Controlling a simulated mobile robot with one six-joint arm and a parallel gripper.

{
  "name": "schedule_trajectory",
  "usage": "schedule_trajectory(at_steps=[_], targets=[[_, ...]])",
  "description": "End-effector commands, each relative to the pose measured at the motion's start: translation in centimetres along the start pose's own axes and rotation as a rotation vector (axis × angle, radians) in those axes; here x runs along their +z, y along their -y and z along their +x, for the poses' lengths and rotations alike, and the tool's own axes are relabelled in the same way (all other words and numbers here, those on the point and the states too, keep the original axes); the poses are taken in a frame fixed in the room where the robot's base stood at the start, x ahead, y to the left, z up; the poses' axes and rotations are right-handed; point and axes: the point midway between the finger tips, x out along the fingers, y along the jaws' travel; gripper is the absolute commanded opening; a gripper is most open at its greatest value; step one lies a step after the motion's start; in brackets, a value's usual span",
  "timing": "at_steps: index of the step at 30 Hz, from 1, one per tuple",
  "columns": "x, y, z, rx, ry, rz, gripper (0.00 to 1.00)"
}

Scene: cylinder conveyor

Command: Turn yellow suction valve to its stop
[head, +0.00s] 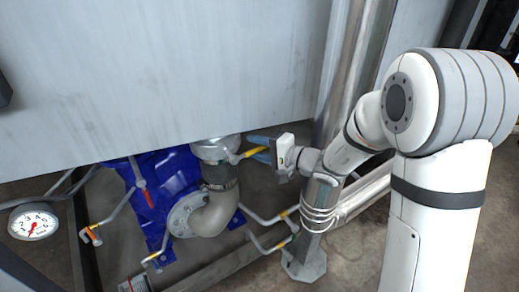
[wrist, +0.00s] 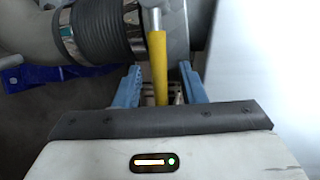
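The yellow suction valve handle (head: 246,154) sticks out to the right from the pipe fitting at the top of the bent pipe. In the wrist view the yellow handle (wrist: 158,68) runs down between my fingers. My gripper (head: 258,148) reaches it from the right, with its two blue fingers on either side. The gripper (wrist: 160,85) is open, with gaps visible between the handle and both fingers. The handle's far end is partly hidden by the gripper body.
A grey panel (head: 160,70) hangs just above the valve. A bent pipe (head: 214,212) and blue pump body (head: 168,185) lie below. A steel post (head: 325,190) with wrapped cable stands close to my arm. Other handles (head: 92,236) and a gauge (head: 33,221) are at left.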

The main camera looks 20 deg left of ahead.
Motion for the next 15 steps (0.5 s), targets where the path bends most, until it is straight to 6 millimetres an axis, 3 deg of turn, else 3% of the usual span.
schedule_trajectory(at_steps=[4, 12, 15], targets=[[0.05, -0.02, 1.13, 0.001, 0.001, 0.0, 0.37], [0.07, 0.03, 1.31, 0.001, 0.001, 0.0, 0.37], [0.09, 0.02, 1.31, 0.001, 0.002, 0.0, 0.3]])
